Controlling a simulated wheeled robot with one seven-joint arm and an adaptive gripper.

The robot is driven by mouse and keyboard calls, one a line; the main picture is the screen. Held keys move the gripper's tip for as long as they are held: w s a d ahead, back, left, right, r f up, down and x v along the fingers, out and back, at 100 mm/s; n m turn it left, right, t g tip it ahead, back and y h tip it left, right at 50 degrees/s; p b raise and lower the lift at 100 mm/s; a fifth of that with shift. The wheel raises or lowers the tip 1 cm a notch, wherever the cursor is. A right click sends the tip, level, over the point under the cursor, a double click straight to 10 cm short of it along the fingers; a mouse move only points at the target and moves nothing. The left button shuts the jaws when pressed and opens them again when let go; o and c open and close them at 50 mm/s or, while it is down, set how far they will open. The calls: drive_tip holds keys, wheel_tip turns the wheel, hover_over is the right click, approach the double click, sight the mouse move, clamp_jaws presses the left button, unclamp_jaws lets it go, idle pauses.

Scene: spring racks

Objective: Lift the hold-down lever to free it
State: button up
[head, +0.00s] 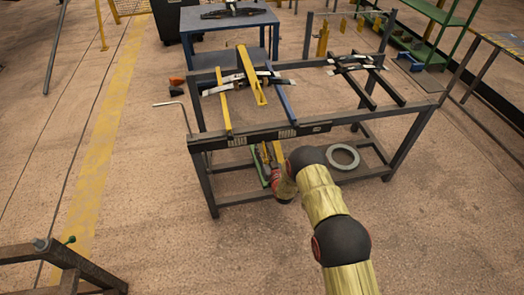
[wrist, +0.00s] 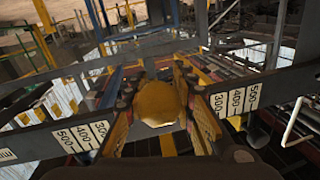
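A yellow channel-shaped bar (head: 251,74), which looks like the hold-down lever, lies over the leaf springs on the rack (head: 262,135). Its near end hangs just behind the front rail in the head view. My gripper (head: 268,156) is low at the front of the rack, below that rail. In the wrist view my gripper (wrist: 160,118) has its two fingers apart, one on each side of a rounded yellow end (wrist: 158,101). This may be the lever's end. I see no clear contact with the fingers. My wrist hides part of the area below.
The front rail (wrist: 58,140) with number labels crosses close to my fingers. A bent rod (head: 169,104) sticks out at the rack's left. Dark leaf springs (head: 357,64) lie on the right.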

drive_tip(key=shift+c, duration=1.2)
clamp_jaws()
drive_tip(key=shift+f, duration=0.1)
